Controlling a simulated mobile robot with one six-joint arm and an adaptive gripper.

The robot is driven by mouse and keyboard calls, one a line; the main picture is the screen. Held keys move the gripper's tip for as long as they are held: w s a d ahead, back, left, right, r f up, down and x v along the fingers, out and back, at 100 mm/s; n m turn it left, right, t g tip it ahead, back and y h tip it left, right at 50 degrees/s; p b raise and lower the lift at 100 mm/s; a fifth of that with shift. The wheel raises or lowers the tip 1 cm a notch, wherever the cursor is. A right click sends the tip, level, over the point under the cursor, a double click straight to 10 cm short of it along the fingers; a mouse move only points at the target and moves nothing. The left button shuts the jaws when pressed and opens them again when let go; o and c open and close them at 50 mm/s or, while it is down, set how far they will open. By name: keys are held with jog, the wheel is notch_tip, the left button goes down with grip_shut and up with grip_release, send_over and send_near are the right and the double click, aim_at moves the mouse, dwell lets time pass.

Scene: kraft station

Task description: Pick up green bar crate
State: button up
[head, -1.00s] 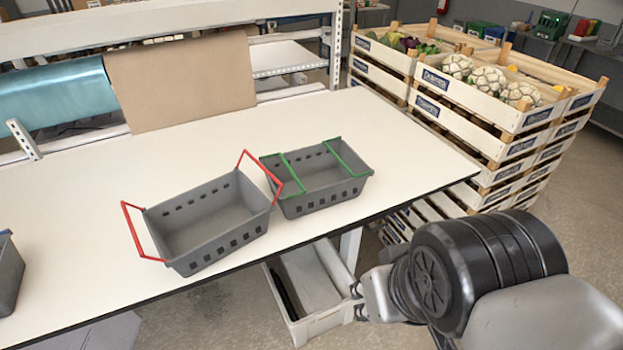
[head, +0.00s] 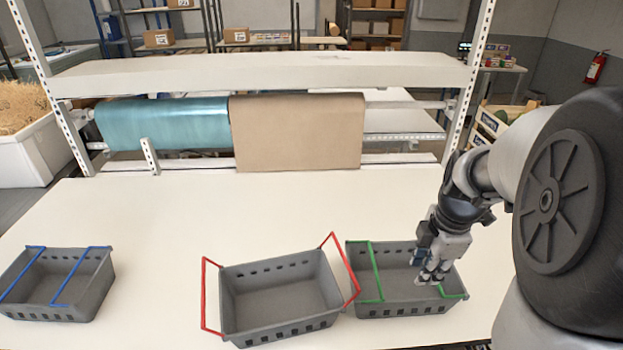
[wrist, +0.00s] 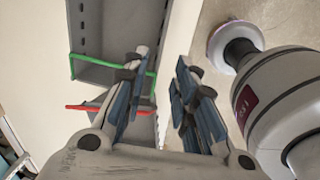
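The green bar crate (head: 400,307) is a grey open basket with two green bars, standing on the white table at the right. It looks empty. My gripper (head: 432,281) points down over its right part, beside the right green bar, which it partly hides. In the wrist view, the fingers of my gripper (wrist: 161,57) are apart with nothing between them. The grey crate (wrist: 125,22) and a green bar (wrist: 115,62) lie to their left there. I cannot tell whether the fingers touch the crate.
A red bar crate (head: 280,297) stands close to the left of the green one, its right handle leaning toward it. A blue bar crate (head: 60,285) is at the far left. The table (head: 250,210) is clear behind the crates. A shelf (head: 270,72) with paper rolls crosses the back.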

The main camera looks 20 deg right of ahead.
aim_at(410, 303)
jog(key=f+b, duration=0.1)
jog(key=f, duration=0.3)
jog(key=w+f+b, duration=0.1)
jog(key=f, duration=0.3)
jog(key=d+f, duration=0.1)
jog(key=f, duration=0.3)
jog(key=shift+w+f+b, duration=0.2)
jog(key=shift+w+b, duration=0.2)
notch_tip(410, 303, down, 5)
jog(key=shift+w+d+f+b, duration=0.15)
jog(key=shift+b, duration=0.5)
jog(key=shift+c, duration=0.3)
grip_shut()
